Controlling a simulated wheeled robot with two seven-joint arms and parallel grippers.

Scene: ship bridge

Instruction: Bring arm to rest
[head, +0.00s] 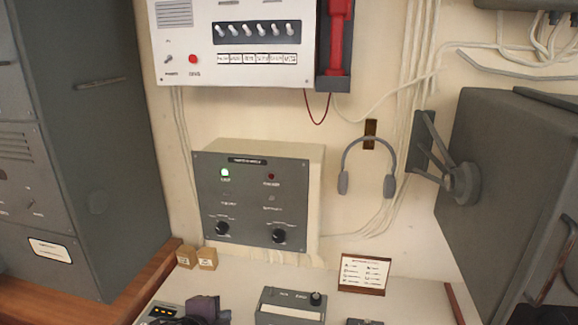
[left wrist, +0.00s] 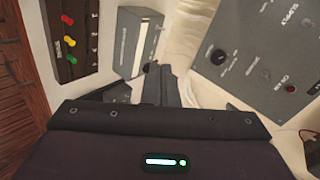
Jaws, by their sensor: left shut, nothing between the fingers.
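My left gripper (head: 206,309) shows at the bottom edge of the head view, low over the pale desk (head: 235,275). Only a small dark part of it is in that picture. In the left wrist view its two dark fingers (left wrist: 168,88) are together, with nothing held between them. My right gripper is in neither view.
A grey panel box (head: 250,200) with knobs stands behind the desk. A button box (left wrist: 68,40) lies near the gripper. Headphones (head: 367,165) hang on the wall.

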